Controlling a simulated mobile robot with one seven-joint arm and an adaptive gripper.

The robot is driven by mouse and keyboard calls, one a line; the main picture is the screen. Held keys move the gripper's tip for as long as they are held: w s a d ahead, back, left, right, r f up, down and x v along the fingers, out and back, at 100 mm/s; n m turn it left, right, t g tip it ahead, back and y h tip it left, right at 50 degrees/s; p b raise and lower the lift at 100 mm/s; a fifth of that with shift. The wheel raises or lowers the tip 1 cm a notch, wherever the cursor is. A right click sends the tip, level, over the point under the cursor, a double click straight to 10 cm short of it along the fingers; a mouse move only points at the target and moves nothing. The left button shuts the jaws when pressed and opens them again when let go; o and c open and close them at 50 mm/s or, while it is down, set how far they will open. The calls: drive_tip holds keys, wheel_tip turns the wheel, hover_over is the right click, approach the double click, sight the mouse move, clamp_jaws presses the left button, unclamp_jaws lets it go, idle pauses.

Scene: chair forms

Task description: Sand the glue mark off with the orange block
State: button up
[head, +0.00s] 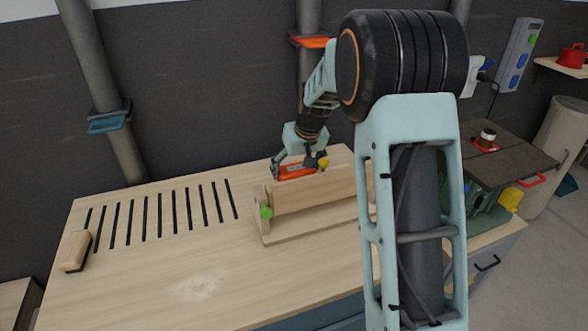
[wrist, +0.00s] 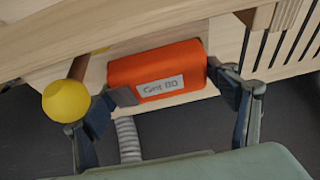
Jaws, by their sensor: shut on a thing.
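My gripper (head: 299,169) is shut on the orange block (head: 296,172), above the upper edge of a wooden board (head: 318,189) on the bench. In the wrist view the block (wrist: 155,70) sits between the two fingertips (wrist: 174,90), its grey label facing the camera. Pale wood lies close behind the block; I cannot tell whether they touch. A pale, blotchy mark (head: 198,286) shows on the bench top near the front; I cannot tell if it is the glue mark. No clear mark shows on the board, which my arm partly hides.
The board rests in a wooden holder (head: 282,237) with a green knob (head: 266,212). A yellow ball (wrist: 66,101) is beside the left finger. A wooden brush (head: 75,250) lies at the slotted bench's left. The front bench (head: 150,300) is clear. A dark side table (head: 500,160) stands right.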

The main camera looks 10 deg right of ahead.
drive_tip(key=shift+w+d+r, duration=0.1)
drive_tip(key=shift+w+d, duration=0.15)
drive_tip(key=shift+d, duration=0.65)
drive_tip(key=shift+s+a, duration=0.2)
drive_tip(key=shift+a, duration=0.5)
drive_tip(key=shift+s+a, duration=0.15)
drive_tip(key=shift+a, duration=0.55)
drive_tip(key=shift+r+p, duration=2.55)
drive_tip(key=shift+r, duration=1.9)
drive_tip(key=shift+w+d+f, duration=0.1)
